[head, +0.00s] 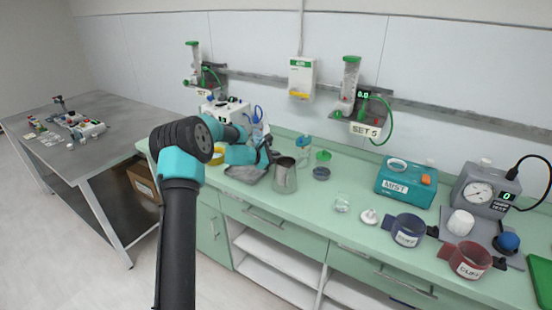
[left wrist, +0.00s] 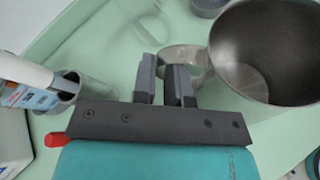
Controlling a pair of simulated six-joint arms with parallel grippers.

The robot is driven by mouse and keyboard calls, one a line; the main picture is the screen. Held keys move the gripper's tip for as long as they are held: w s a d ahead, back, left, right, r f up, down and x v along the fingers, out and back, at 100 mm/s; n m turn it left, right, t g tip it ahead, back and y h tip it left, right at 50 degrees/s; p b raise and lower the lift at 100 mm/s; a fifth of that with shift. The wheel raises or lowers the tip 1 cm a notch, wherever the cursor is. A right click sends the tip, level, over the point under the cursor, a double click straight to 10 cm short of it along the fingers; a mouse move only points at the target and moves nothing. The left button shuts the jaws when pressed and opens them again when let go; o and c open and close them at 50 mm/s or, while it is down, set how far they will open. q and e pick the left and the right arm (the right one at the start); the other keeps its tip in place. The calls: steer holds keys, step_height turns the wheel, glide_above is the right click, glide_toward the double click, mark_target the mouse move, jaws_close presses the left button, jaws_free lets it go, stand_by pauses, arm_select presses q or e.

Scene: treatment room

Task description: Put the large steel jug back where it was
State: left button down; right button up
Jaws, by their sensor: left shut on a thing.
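The large steel jug (head: 284,177) is upright over the green counter, right of the grey tray; I cannot tell whether its base touches the counter. In the left wrist view the open-topped jug (left wrist: 262,50) fills the upper right. My left gripper (head: 271,155) is at the jug's left side. In the left wrist view its fingers (left wrist: 166,85) are shut on the jug's handle (left wrist: 184,56). My right gripper is not in view.
The grey tray (head: 245,174) lies left of the jug. A dark blue-rimmed cup (head: 321,173) and a green funnel-like piece (head: 323,156) stand to its right. The MIST box (head: 406,184) and cuffs (head: 407,229) are farther right. The counter's front edge is close to the jug.

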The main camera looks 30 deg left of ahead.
arm_select(q)
steer(key=shift+f, duration=0.1)
steer(key=c, duration=1.1)
jaws_free()
steer(key=shift+c, duration=0.2)
steer(key=shift+s+r, duration=0.1)
steer(key=shift+r, duration=0.1)
steer(key=v, duration=1.1)
steer(key=shift+s, duration=0.4)
steer(key=shift+a, duration=0.15)
